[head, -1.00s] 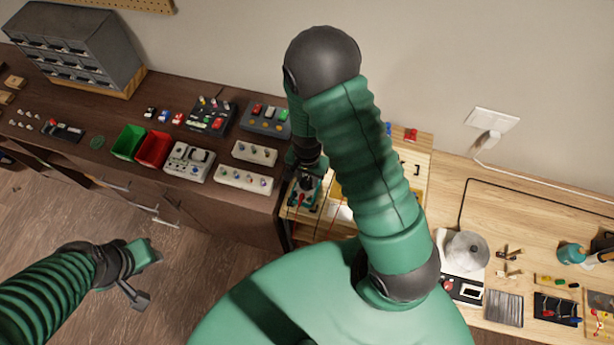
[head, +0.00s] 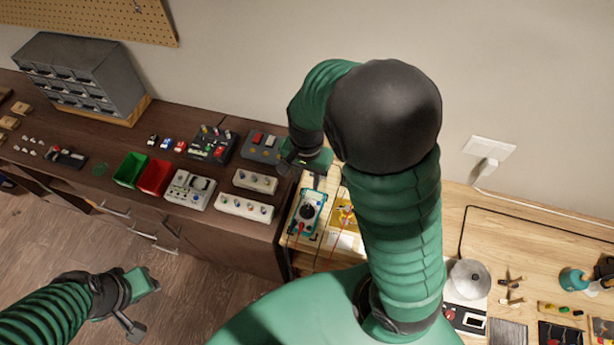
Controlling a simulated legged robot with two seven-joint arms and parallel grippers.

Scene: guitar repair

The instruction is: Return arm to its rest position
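My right arm rises from the bottom middle, and its dark elbow and green sleeves cover part of the wooden bench. Its gripper (head: 304,168) is above the back left part of that bench, near the gap to the dark bench. Its green and grey fingers look apart, with nothing seen between them. My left gripper (head: 144,305) is at the lower left, over the floor in front of the dark bench. Its fingers are spread and empty. A teal meter with a black dial (head: 311,208) lies below the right gripper, apart from it.
The dark bench holds a grey drawer cabinet (head: 85,70), a green bin (head: 130,171), a red bin (head: 154,177) and several pedals and switch boxes. A metal-domed device (head: 468,278) and small tools stand on the wooden bench at right. A wall socket (head: 490,147) is behind.

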